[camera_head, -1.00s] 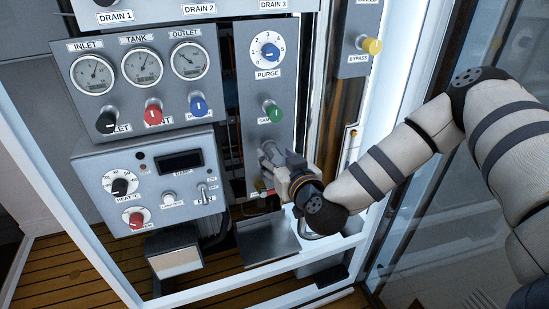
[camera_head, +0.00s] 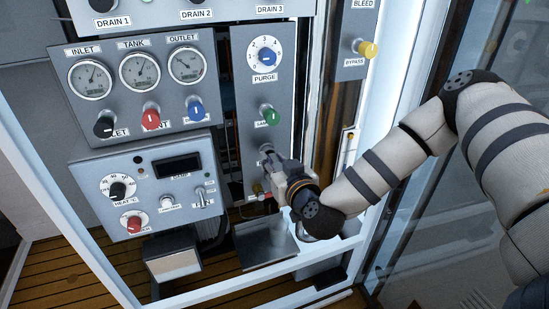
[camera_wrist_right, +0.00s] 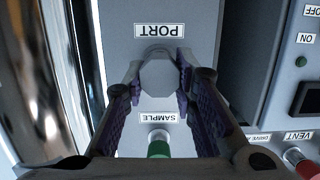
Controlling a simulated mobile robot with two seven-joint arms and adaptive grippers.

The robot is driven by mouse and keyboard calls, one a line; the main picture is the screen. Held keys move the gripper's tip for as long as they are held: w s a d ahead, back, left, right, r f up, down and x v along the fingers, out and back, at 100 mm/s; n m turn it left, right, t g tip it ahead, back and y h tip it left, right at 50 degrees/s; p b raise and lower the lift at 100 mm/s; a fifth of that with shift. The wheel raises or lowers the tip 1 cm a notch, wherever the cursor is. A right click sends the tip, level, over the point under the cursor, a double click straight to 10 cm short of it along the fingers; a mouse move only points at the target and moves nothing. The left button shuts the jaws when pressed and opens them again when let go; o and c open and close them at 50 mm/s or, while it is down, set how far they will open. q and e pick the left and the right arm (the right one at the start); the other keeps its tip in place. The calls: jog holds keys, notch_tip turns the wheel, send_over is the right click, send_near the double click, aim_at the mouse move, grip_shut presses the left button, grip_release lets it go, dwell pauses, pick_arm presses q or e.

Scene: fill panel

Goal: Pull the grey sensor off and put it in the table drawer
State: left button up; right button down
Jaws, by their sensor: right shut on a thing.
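The grey sensor (camera_wrist_right: 159,76) is a faceted grey plug at the grey valve panel, beside the PORT label in the right wrist view. My right gripper (camera_wrist_right: 158,86) is shut on it, with one purple-padded finger on each side. In the head view the right gripper (camera_head: 269,162) is at the lower part of the panel, below the green sample knob (camera_head: 269,115), and largely hides the sensor. Whether the sensor is still seated in the panel cannot be told. My left gripper is not in view. I cannot make out a table drawer.
The gauge panel (camera_head: 100,138) and the heater panel (camera_head: 85,172) stand left of the gripper. A metal tray (camera_head: 252,250) lies below it. A white frame post (camera_head: 395,110) and glass are to the right. The yellow bypass knob (camera_head: 366,48) juts out above.

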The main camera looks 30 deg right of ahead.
aim_at(277, 166)
jog(key=shift+f+p+v, duration=0.15)
jog(key=shift+p+v, duration=0.15)
jog(key=shift+v, duration=0.6)
jog(key=shift+f+p+v, duration=0.15)
jog(key=shift+p+v, duration=0.15)
jog(key=shift+v, duration=0.6)
jog(key=shift+s, duration=0.1)
